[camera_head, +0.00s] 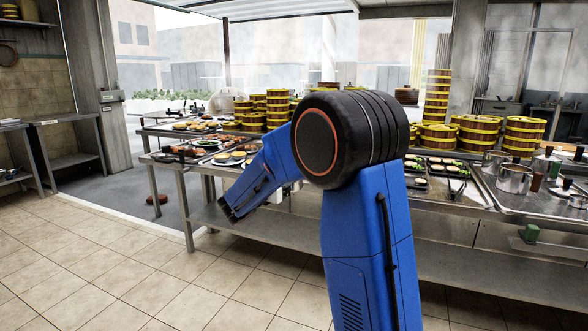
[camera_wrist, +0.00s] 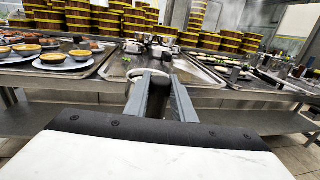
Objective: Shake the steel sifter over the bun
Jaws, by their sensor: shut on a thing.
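In the wrist view, my gripper (camera_wrist: 163,84) has its two grey fingers pointing forward over the front of the steel counter. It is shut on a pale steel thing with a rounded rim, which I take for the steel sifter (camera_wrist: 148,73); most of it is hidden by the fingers. In the head view my gripper and the sifter are hidden behind my arm. Round golden buns or tarts (camera_wrist: 53,58) sit on plates to the left of my gripper. I cannot tell which of them is the bun, and none shows directly under the sifter.
Stacked yellow-banded steamers (camera_head: 437,95) line the back of the counter. Steel pots (camera_head: 513,178) stand at the right. Trays of food (camera_head: 440,168) cover much of the top. A lower shelf (camera_head: 470,243) runs beneath. The tiled floor at left is clear.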

